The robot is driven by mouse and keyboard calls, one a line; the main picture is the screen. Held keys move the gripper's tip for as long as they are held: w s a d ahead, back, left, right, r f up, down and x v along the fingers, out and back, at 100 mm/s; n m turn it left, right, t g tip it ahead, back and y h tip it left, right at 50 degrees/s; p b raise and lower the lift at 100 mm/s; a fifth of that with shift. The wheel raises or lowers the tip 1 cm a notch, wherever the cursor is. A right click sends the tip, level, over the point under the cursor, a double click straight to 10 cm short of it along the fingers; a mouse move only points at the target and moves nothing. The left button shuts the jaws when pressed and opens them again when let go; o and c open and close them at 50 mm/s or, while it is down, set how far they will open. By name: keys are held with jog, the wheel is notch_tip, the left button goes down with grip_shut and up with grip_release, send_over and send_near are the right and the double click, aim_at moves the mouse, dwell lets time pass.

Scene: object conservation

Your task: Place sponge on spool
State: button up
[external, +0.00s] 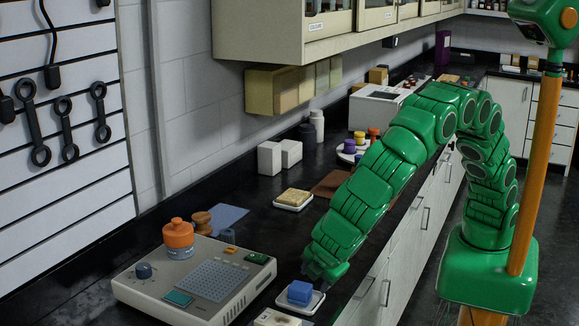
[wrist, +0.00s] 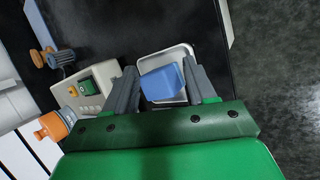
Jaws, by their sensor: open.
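A blue block (external: 299,291), which looks like the sponge, lies on a small white tray (external: 318,301) at the counter's front edge. My gripper (external: 318,276) is open, pointing down close above it. In the wrist view the blue block (wrist: 162,83) shows between the open fingers (wrist: 160,68), on the white tray (wrist: 180,52); I cannot tell whether they touch it. The brown wooden spool (external: 202,222) stands upright behind the grey device, and it also shows in the wrist view (wrist: 40,57).
The grey device (external: 205,280) carries an orange bottle-like object (external: 178,238). A tan slab (external: 293,197) sits on another white dish. White boxes (external: 270,158) stand at the wall.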

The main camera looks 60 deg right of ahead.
aim_at(300, 285)
jog(key=m+g, duration=0.3)
jog(key=m, duration=0.1)
jog(key=shift+w+a, duration=0.25)
jog(key=shift+w, duration=0.05)
jog(key=m, duration=0.1)
jog(key=m+g+y, duration=0.1)
jog(key=w+r+m+g, duration=0.1)
jog(key=shift+a+m, duration=0.3)
jog(key=shift+m, duration=0.1)
jog(key=w+m+g+y, duration=0.1)
jog(key=m, duration=0.1)
jog(key=w+r+m+g+y, duration=0.1)
jog(key=w+m, duration=0.1)
jog(key=w+r+m+g+y, duration=0.1)
jog(key=m+g, duration=0.1)
jog(key=shift+w+a+r, duration=0.15)
jog(key=shift+a+r, duration=0.05)
jog(key=shift+a, duration=0.05)
jog(key=shift+w+x, duration=0.15)
jog(key=shift+x, duration=1.75)
jog(key=shift+w+x, duration=0.1)
jog(key=shift+x, duration=1.75)
jog(key=shift+f, duration=0.15)
jog(key=shift+c, duration=0.4)
jog(key=c, duration=0.7)
